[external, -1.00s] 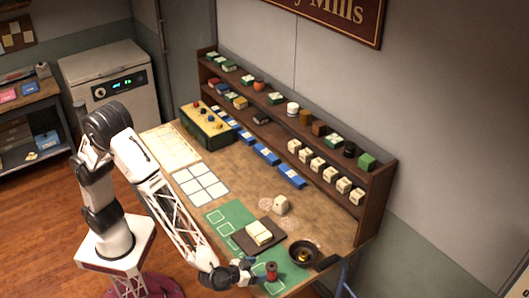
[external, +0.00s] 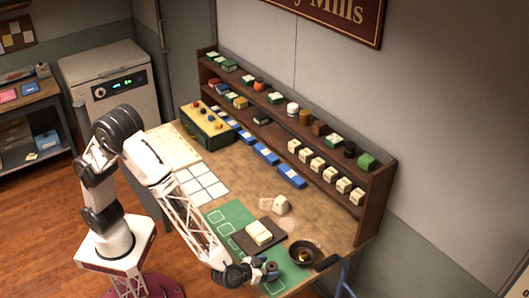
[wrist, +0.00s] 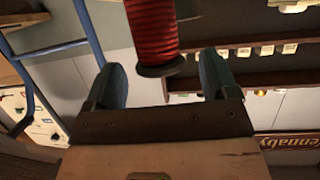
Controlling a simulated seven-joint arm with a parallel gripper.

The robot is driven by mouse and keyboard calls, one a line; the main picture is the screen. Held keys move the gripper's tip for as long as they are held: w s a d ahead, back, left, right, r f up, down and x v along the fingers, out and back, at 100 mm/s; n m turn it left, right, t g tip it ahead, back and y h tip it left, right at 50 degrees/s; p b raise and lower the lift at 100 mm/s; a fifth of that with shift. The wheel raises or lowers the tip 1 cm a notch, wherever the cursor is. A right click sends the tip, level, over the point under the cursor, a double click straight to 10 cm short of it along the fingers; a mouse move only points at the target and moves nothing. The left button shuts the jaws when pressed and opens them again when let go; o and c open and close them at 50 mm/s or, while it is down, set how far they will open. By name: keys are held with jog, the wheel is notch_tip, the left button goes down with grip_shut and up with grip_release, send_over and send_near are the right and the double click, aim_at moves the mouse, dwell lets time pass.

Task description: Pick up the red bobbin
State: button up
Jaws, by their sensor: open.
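The red bobbin (wrist: 152,28) shows large at the top of the wrist view, with red thread and a dark end flange. My gripper (wrist: 162,66) is open, with one finger on each side of the bobbin's flange end and a visible gap on both sides. I cannot tell how deep the bobbin sits between the fingers. In the external view my gripper (external: 262,268) is low at the front right of the table, right at the bobbin (external: 272,268), which it partly hides.
A black pan (external: 304,253) stands just right of the bobbin. A dark board (external: 243,240) with pale blocks lies behind my gripper on the green mat (external: 230,213). A blue chair frame (external: 345,279) is at the right. A shelf (external: 376,205) runs along the back.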

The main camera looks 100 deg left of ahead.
jog(key=shift+x, duration=1.1)
jog(key=shift+c, duration=0.2)
jog(key=c, duration=1)
